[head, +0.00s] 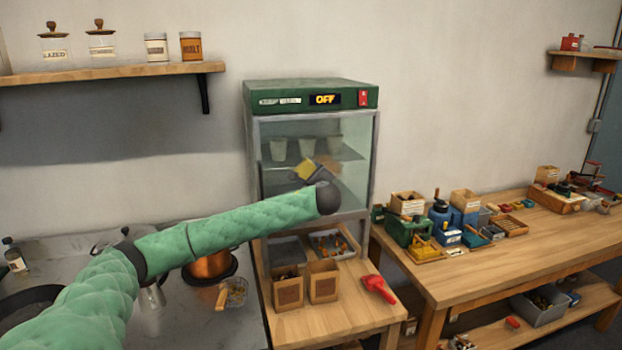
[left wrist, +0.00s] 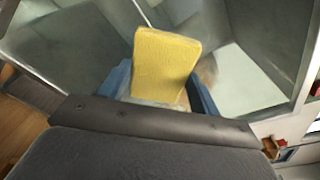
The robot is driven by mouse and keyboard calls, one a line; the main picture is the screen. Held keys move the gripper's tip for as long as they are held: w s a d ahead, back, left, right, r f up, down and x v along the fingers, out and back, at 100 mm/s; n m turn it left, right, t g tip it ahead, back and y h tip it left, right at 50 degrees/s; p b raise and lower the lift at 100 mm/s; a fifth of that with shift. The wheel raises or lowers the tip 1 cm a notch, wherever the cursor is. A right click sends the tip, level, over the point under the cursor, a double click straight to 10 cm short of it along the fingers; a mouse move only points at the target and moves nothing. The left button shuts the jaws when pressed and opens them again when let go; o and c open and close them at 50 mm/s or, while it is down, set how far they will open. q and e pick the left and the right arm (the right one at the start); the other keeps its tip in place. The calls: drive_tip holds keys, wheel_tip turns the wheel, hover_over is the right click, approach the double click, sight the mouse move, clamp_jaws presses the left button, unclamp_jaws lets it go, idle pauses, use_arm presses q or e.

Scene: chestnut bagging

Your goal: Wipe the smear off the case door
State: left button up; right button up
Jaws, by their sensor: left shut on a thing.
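The display case (head: 310,92) has a green top and a glass door (head: 350,188). My left arm reaches across the front of the door. My left gripper (left wrist: 160,90), with blue fingers, is shut on a yellow sponge (left wrist: 166,62), which also shows in front of the glass in the head view (head: 304,170). A brownish smear (head: 328,164) shows just right of the sponge; a brown patch also shows beside the sponge in the left wrist view (left wrist: 208,70). I cannot tell whether the sponge touches the glass. My right gripper is not in view.
Pale cups (head: 307,147) stand inside the case. Below it, two brown boxes (head: 323,281) and a red scoop (head: 375,287) sit on a wooden table. A copper pot (head: 211,266) stands under my arm. A workbench (head: 480,270) with several containers is at the right.

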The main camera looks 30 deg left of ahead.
sight(342, 169)
use_arm(q)
drive_tip(key=shift+w+d+p, duration=0.25)
drive_tip(key=shift+w+d, duration=1)
drive_tip(key=shift+w, duration=0.3)
drive_tip(key=shift+w+d+p, duration=0.25)
drive_tip(key=shift+w+d, duration=1)
drive_tip(key=shift+w, duration=0.25)
drive_tip(key=shift+w+d, duration=0.1)
drive_tip(key=shift+w+d+r, duration=0.15)
drive_tip(key=shift+w+d, duration=0.95)
drive_tip(key=shift+w, duration=0.3)
drive_tip(key=shift+d+p, duration=0.1)
drive_tip(key=shift+p, duration=0.25)
